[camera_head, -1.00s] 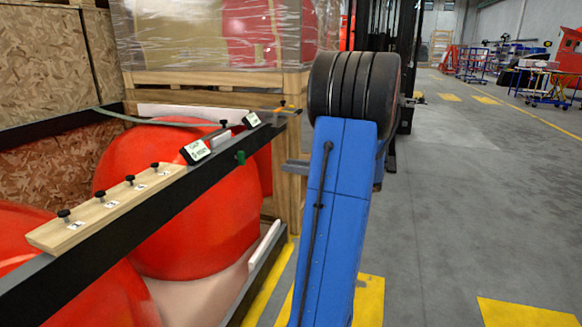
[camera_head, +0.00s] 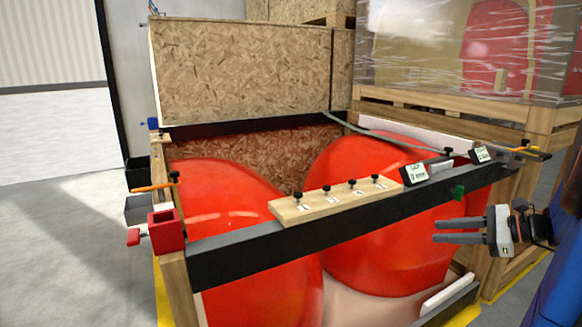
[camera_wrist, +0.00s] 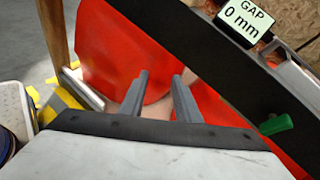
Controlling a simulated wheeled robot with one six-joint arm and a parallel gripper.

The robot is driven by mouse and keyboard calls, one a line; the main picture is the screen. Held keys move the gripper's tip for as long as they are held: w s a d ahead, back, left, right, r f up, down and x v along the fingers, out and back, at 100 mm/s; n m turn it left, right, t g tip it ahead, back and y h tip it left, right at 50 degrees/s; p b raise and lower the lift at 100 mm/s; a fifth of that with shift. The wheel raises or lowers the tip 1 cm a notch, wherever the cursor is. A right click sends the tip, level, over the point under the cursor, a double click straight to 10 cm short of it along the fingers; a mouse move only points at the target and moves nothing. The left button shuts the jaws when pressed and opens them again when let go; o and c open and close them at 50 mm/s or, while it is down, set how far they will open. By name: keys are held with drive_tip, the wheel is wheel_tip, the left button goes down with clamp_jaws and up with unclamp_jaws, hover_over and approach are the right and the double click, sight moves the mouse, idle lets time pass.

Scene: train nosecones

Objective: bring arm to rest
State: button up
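My gripper (camera_head: 436,231) is at the right of the head view, its two grey fingers pointing left, in front of the black crossbar (camera_head: 260,250) of the nosecone crate. The fingers are apart with nothing between them, so it is open and empty. In the wrist view the two fingers (camera_wrist: 160,80) stand apart before a red nosecone. A left red nosecone (camera_head: 228,198) and a right red nosecone (camera_head: 370,245) sit in the crate, partly hidden by the crossbar.
A wooden strip (camera_head: 335,200) with several black knobs lies on the crossbar. A "GAP 0 mm" display (camera_head: 413,173) and a green piece (camera_head: 459,192) are near my gripper. A red block (camera_head: 166,231) sits at the left corner. A wrapped crate (camera_head: 430,50) stands behind. Left floor (camera_head: 60,230) is clear.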

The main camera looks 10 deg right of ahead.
drive_tip(key=s+a+f+n+g, duration=0.25)
drive_tip(key=a+n+g, duration=0.2)
drive_tip(key=a, duration=0.55)
drive_tip(key=s+a+f+n+h, duration=0.2)
drive_tip(key=s+a+n+h, duration=0.2)
drive_tip(key=s+n, duration=0.4)
drive_tip(key=s+a+f+n+h, duration=0.2)
drive_tip(key=s+a+n+h, duration=0.3)
drive_tip(key=s+n, duration=0.3)
drive_tip(key=shift+s+a+n, duration=0.25)
drive_tip(key=shift+a+n, duration=0.55)
drive_tip(key=shift+n, duration=0.85)
drive_tip(key=shift+g, duration=0.25)
